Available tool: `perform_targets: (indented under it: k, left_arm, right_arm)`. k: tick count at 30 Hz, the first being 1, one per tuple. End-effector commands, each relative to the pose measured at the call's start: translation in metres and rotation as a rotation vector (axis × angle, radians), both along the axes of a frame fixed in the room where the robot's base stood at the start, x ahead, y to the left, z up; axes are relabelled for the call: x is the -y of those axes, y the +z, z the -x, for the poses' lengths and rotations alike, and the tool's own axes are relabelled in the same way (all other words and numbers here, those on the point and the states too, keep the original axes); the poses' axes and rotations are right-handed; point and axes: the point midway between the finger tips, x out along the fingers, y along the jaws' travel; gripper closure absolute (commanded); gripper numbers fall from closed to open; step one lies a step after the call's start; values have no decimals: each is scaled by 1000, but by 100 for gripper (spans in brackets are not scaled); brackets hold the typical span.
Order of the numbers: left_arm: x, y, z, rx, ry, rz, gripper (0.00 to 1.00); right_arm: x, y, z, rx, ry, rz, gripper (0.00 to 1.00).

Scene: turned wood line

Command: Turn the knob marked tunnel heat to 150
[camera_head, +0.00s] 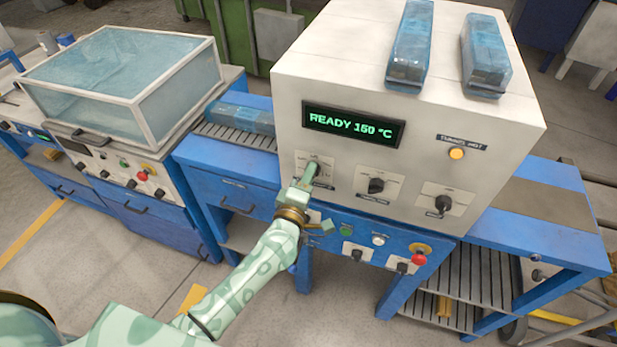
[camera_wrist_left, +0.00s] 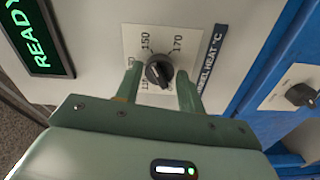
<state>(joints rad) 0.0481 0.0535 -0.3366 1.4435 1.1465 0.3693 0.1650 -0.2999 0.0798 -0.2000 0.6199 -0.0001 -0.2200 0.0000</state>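The tunnel heat knob (camera_wrist_left: 160,73) is a round black knob on a white scale plate (camera_wrist_left: 185,44) in the left wrist view. Its label strip is partly covered; "HEAT °C" can be read, with 150 and 170 on the scale. A pale mark on the knob points to the upper left, roughly toward 150. My left gripper (camera_wrist_left: 161,88) has one finger on each side of the knob, with a small gap showing at the right finger. In the head view my left gripper (camera_head: 310,176) hides this knob. My right gripper is not in view.
The display (camera_head: 353,125) reads "READY 150 °C". Two similar knobs (camera_head: 376,185) (camera_head: 443,203) sit to the right on the white machine front. An amber lamp (camera_head: 456,153) is above them. Below, the blue panel has a green button (camera_head: 346,230) and a red button (camera_head: 419,259).

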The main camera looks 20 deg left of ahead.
Motion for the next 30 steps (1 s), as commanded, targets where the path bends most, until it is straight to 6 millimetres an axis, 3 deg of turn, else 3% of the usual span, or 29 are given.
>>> perform_targets:
  k: [10,14,24,30]
  left_arm:
    - [0,0,1,0,0,-1,46]
    - [-1,0,14,-1,-1,-2,46]
    - [-4,-1,101,-4,-1,-1,46]
    - [-5,-1,144,-3,-2,-1,46]
  right_arm:
    - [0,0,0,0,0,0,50]
    - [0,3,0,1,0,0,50]
    - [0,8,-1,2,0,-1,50]
    - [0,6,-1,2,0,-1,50]
